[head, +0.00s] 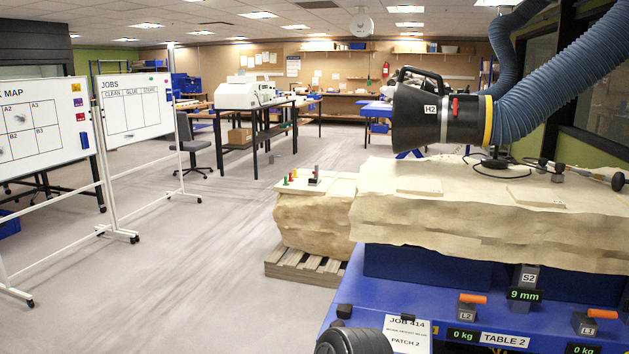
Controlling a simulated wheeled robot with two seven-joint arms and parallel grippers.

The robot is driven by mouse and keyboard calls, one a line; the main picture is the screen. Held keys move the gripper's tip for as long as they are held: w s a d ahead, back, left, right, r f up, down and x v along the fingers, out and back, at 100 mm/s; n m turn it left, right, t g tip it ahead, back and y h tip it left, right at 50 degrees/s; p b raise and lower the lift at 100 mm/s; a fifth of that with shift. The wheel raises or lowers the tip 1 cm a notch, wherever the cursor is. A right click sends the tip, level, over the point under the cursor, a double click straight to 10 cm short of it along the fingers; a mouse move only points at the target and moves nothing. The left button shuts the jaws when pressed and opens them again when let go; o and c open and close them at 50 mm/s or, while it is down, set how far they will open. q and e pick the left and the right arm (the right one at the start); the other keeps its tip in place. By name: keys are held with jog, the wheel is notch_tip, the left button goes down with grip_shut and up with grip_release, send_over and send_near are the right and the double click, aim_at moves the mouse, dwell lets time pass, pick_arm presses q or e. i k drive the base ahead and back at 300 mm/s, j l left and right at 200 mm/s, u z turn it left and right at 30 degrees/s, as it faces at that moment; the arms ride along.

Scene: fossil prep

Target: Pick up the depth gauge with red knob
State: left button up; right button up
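No depth gauge with a red knob can be made out for certain. A small dark upright device (315,176) stands on the white board on the farther stone block; it is too small to tell whether it is a gauge or has a red knob. Small green, yellow and red pegs (292,177) stand to its left on the same board. Neither of my grippers can be seen in the head view.
A large stone slab (480,232) lies on the blue table (385,283) at right, under the black hood H2 (425,117). The farther stone block (312,222) rests on a wooden pallet (300,268). Whiteboards (45,122) stand at left. The floor (185,275) between is clear.

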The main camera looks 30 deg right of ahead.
aim_at(313, 182)
jog(key=i+z, duration=0.1)
jog(key=i, duration=0.6)
jog(key=i+z, duration=0.15)
jog(key=i, duration=0.55)
jog(key=i+z, duration=0.1)
jog(key=i, duration=0.6)
jog(key=i+j+z, duration=0.15)
jog(key=i, duration=0.6)
jog(key=i+l+z, duration=0.2)
jog(key=i+z, duration=0.3)
jog(key=i, duration=0.2)
jog(key=i+z, duration=0.45)
jog(key=i, duration=0.2)
jog(key=i+j+z, duration=0.35)
jog(key=i+z, duration=0.15)
jog(key=i, duration=0.15)
jog(key=i+j+z, duration=0.45)
jog(key=i+j, duration=0.15)
jog(key=i+j+z, duration=0.5)
jog(key=j, duration=0.25)
